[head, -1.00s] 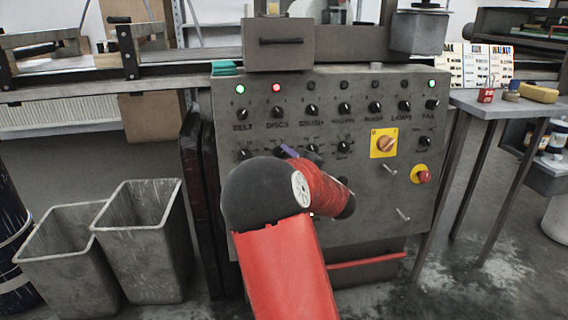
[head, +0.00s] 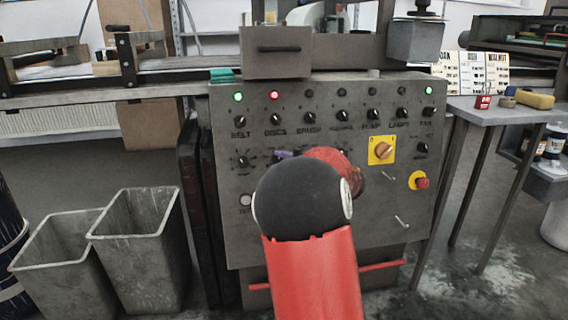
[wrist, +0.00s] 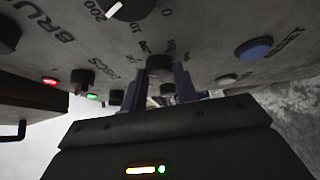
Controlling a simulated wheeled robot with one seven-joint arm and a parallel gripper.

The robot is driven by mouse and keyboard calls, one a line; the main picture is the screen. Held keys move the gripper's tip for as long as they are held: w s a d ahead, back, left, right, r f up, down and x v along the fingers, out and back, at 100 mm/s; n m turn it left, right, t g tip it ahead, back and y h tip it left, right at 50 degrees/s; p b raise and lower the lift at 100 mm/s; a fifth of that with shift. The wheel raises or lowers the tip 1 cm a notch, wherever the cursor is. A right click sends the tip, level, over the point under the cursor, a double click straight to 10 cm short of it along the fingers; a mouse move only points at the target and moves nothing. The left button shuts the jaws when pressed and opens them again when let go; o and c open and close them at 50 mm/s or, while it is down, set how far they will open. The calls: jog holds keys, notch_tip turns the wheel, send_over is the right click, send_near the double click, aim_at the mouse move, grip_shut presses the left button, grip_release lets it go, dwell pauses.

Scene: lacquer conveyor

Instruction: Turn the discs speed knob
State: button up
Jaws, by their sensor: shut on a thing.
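The discs speed knob (wrist: 159,63) is a small dark knob below the DISCS label on the grey control panel (head: 225,215). In the wrist view my gripper (wrist: 160,80) has its two purple fingers on either side of this knob, shut on it. In the head view only a purple fingertip (head: 283,154) shows at the second knob of the lower row. My arm hides the rest of the gripper and the knob there. The knob's pointer cannot be made out.
A dark knob with a white pointer (wrist: 118,8) is close by, and a blue button (wrist: 254,48) is to the right. The panel also has a yellow-backed switch (head: 381,150) and a red stop button (head: 422,183). Two grey bins (head: 140,240) stand at left.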

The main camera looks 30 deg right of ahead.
dwell(0.3)
jog(key=o, duration=1)
jog(key=shift+c, duration=0.2)
jog(key=v, duration=0.7)
jog(key=shift+s, duration=0.35)
jog(key=shift+r, duration=0.1)
